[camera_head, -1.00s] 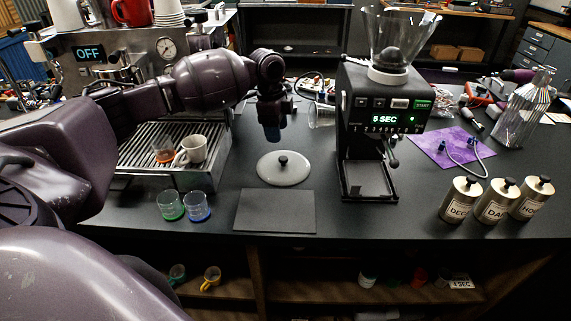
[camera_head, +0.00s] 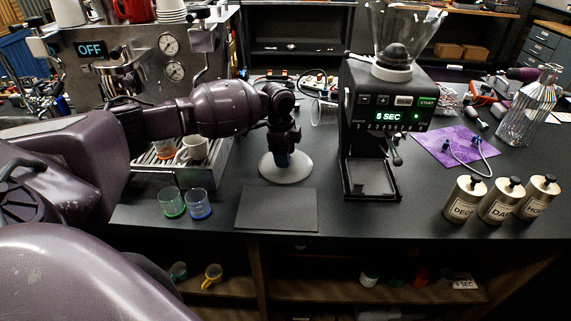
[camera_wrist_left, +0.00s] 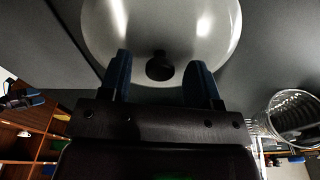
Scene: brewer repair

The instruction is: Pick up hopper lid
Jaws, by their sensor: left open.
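The hopper lid (camera_head: 299,171) is a pale, round, translucent disc with a dark knob, lying flat on the black counter. In the left wrist view the lid (camera_wrist_left: 215,28) fills the upper middle, and its knob (camera_wrist_left: 160,68) lies between the two blue fingers. My left gripper (camera_head: 284,158) points down over the lid and hides the knob in the head view. In the left wrist view the left gripper (camera_wrist_left: 162,78) is open, with a finger on each side of the knob and a gap around it. My right gripper is not in view.
The grinder (camera_head: 384,105) with its open glass hopper (camera_head: 402,35) stands right of the lid. A dark mat (camera_head: 277,210) lies in front. Two small glasses (camera_head: 172,203) and the espresso machine (camera_head: 120,65) are at left. Metal canisters (camera_head: 466,200) stand at right.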

